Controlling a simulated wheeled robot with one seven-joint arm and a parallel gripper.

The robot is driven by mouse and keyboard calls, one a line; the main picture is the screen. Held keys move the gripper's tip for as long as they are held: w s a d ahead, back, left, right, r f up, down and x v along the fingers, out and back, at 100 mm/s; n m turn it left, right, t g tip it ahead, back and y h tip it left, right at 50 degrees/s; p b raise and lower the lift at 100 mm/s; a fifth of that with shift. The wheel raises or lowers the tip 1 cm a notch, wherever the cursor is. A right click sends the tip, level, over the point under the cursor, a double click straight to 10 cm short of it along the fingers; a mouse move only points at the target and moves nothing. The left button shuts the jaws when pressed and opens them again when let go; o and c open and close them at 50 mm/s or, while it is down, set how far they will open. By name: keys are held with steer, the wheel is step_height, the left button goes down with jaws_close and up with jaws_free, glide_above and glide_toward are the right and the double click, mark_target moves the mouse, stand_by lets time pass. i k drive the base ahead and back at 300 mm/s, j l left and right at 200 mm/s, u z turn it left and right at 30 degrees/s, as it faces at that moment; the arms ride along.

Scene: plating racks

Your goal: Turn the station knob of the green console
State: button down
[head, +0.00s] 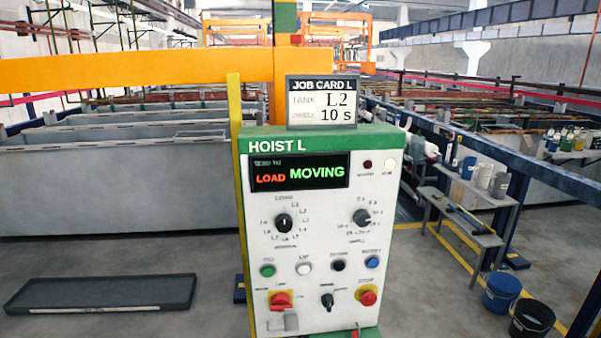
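The green-topped console (322,141), marked HOIST L, stands upright in the middle of the head view with a white front panel. The station knob (284,223) is the black dial at the panel's upper left, ringed by small position labels. The display (299,173) reads LOAD in red and MOVING in green. The job card (320,101) on top reads L2 and 10 s. My gripper is not in view.
A similar dwell knob (361,217) sits to the right. Below are push buttons (304,268), a red switch (281,300) and a red stop button (368,297). A grey tray (103,292) lies on the floor at left; buckets (501,291) and a small table (462,218) stand at right.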

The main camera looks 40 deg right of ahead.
mark_target(284, 223)
steer(key=l+z, duration=0.1)
steer(key=z, duration=0.65)
steer(key=i+l+z, duration=0.1)
steer(key=z, duration=0.3)
